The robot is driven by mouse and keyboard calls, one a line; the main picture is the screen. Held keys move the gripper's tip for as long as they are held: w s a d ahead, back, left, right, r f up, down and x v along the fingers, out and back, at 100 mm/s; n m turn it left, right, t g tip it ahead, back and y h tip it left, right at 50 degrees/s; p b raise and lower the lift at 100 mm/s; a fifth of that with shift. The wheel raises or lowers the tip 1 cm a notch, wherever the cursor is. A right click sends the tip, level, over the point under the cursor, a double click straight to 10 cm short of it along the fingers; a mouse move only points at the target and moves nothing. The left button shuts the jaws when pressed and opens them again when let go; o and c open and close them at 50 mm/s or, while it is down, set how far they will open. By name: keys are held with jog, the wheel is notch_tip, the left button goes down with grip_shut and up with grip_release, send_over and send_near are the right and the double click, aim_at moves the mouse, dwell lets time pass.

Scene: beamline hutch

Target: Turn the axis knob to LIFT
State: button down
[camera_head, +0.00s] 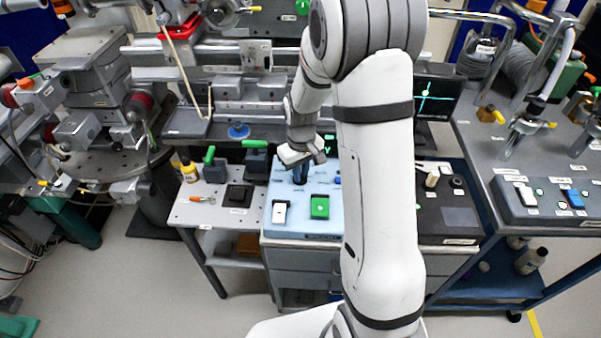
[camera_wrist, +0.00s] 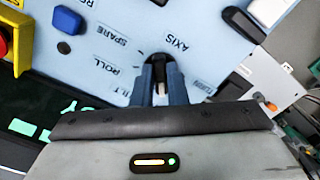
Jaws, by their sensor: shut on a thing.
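The light-blue control panel (camera_head: 300,230) stands in the middle of the head view, and its face fills the upper wrist view (camera_wrist: 110,70). My gripper (camera_head: 300,176) points down onto it. In the wrist view my gripper (camera_wrist: 160,82) has its two blue-grey fingers closed on both sides of the dark axis knob (camera_wrist: 158,58). The word AXIS (camera_wrist: 177,42) is printed by the knob. ROLL (camera_wrist: 104,65) and a partly hidden label ending in ILT lie to the left. Another small label at the right is unreadable. The knob's exact setting is hard to tell between the fingers.
A blue button (camera_wrist: 67,20) and a black handle (camera_wrist: 244,22) are on the panel. In the head view, a white switch (camera_head: 279,212) and a green button (camera_head: 320,207) lie in front of my gripper.

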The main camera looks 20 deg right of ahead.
jog(key=shift+m+b, duration=0.35)
jog(key=shift+m, duration=1.25)
jog(key=c, duration=1.4)
grip_release()
jog(key=shift+c, duration=0.2)
jog(key=shift+r, duration=0.1)
notch_tip(320, 180, up, 8)
jog(key=shift+f, duration=0.2)
